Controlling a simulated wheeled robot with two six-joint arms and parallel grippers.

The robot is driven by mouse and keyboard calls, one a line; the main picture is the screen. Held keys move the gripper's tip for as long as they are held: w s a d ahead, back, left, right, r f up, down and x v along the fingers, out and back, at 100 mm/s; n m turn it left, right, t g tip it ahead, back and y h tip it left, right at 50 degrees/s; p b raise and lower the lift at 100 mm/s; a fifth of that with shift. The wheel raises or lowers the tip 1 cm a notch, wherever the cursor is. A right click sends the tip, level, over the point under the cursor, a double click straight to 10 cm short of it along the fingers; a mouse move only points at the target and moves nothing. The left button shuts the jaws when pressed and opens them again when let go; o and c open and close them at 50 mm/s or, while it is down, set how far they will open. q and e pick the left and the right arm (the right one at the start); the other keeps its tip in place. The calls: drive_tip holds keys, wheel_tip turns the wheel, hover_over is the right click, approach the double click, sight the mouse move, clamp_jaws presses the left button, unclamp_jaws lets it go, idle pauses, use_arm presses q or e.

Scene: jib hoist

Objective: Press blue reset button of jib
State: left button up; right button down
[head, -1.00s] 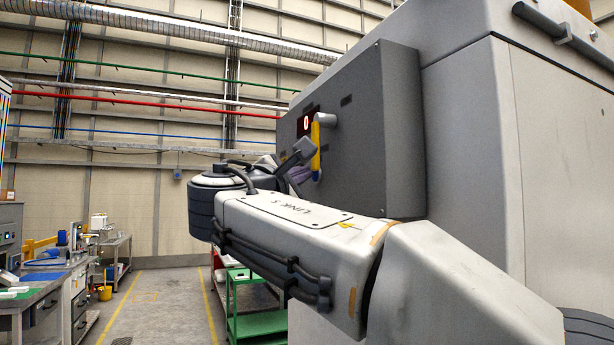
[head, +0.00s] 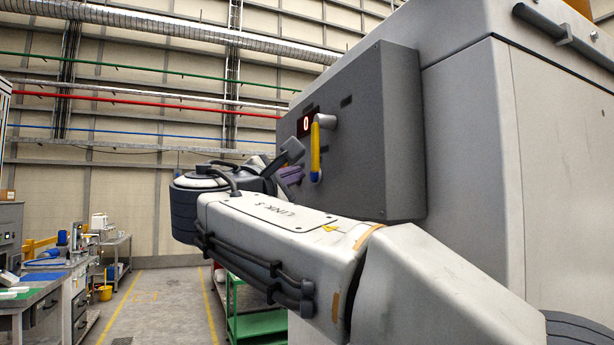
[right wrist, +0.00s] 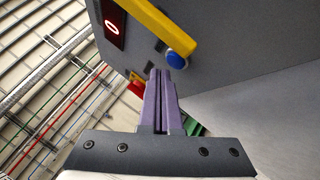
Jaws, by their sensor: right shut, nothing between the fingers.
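The blue button (right wrist: 177,60) shows round in the right wrist view, on the dark grey panel (head: 372,140) beside the end of a yellow lever (right wrist: 158,24). In the head view the lever (head: 315,150) hangs down from a grey knob, with a bit of blue at its lower end. My right gripper (right wrist: 160,72) is shut and empty, its purple fingers pointing at the panel. In the right wrist view its tips appear just below and left of the blue button, with no clear contact. In the head view the right gripper (head: 290,175) is left of the lever. My left gripper is out of view.
A red display reading 0 (head: 305,124) sits left of the lever on the panel. A red button (right wrist: 136,88) lies left of my fingertips in the right wrist view. A green cart (head: 258,322) stands below my arm. Workbenches (head: 45,295) are far left; the floor between is clear.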

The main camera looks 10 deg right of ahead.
drive_tip(key=shift+a, duration=0.1)
drive_tip(key=shift+s+a+p, duration=0.25)
drive_tip(key=shift+a, duration=0.5)
drive_tip(key=shift+s+a+p, duration=0.25)
drive_tip(key=shift+s+a, duration=0.05)
drive_tip(key=shift+a, duration=0.45)
drive_tip(key=shift+s+a+p, duration=0.25)
drive_tip(key=shift+a, duration=0.5)
